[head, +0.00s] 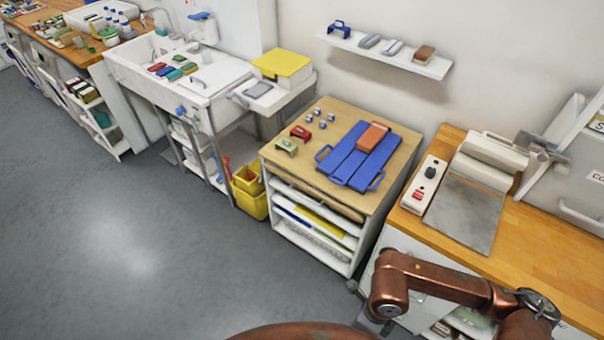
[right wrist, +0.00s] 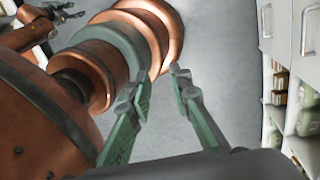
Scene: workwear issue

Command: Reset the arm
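My right arm (head: 440,282) enters the head view at the lower right, bent in front of the wooden bench. Its gripper is mostly out of that view at the bottom edge. In the right wrist view, my right gripper (right wrist: 162,72) is open, with two green-padded fingers apart and nothing between them. My own copper and grey body parts lie behind and left of the fingers. My left gripper does not show in the head view. A grey jointed part of mine at the top left of the wrist view may be it, too cropped to tell.
A wooden-topped cabinet (head: 340,110) bears blue trays (head: 348,160) and an orange-brown block (head: 373,137). The orange wooden bench (head: 540,245) at right holds a grey plate device (head: 462,212). A yellow bucket (head: 248,190) stands on the floor. The grey floor (head: 130,230) at left is clear.

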